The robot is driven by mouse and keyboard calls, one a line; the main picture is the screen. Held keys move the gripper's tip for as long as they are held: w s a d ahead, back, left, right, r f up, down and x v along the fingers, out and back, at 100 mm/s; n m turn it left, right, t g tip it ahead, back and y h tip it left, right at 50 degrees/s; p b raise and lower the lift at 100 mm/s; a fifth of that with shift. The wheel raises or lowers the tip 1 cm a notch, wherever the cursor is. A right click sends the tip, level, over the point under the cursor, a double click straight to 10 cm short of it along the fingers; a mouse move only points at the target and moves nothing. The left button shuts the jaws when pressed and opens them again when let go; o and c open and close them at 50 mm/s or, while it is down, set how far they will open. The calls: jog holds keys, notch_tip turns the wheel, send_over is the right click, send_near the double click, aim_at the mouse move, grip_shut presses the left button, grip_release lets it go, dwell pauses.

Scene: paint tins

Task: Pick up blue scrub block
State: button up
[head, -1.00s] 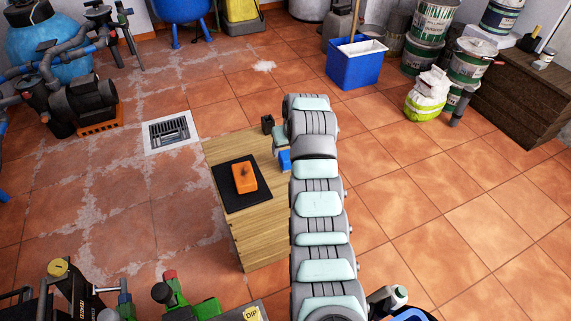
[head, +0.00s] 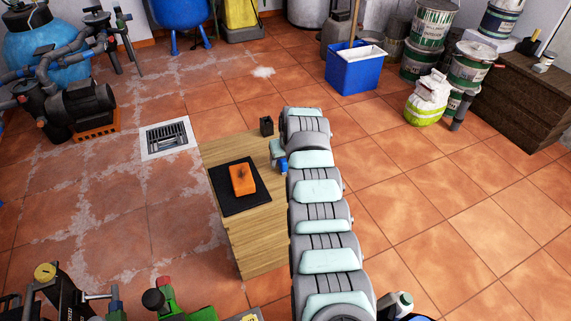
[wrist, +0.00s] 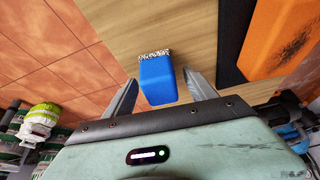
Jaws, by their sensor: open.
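The blue scrub block (wrist: 157,82) has a speckled white and dark edge at its far end. In the wrist view it lies between the two grey fingers of my gripper (wrist: 159,76), with a visible gap on each side. My gripper is open and holds nothing. In the head view only a small part of the blue block (head: 283,163) shows beside my arm, at the right side of the wooden bench top (head: 228,150). My gripper's fingertips are hidden there.
An orange block (head: 242,179) with a dark smudge lies on a black mat (head: 240,204) left of my gripper. A small dark cup (head: 266,126) stands near the bench's back edge. A floor drain (head: 167,138) is further left. Open tiled floor lies right of my arm.

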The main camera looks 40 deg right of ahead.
grip_shut()
dwell(0.6)
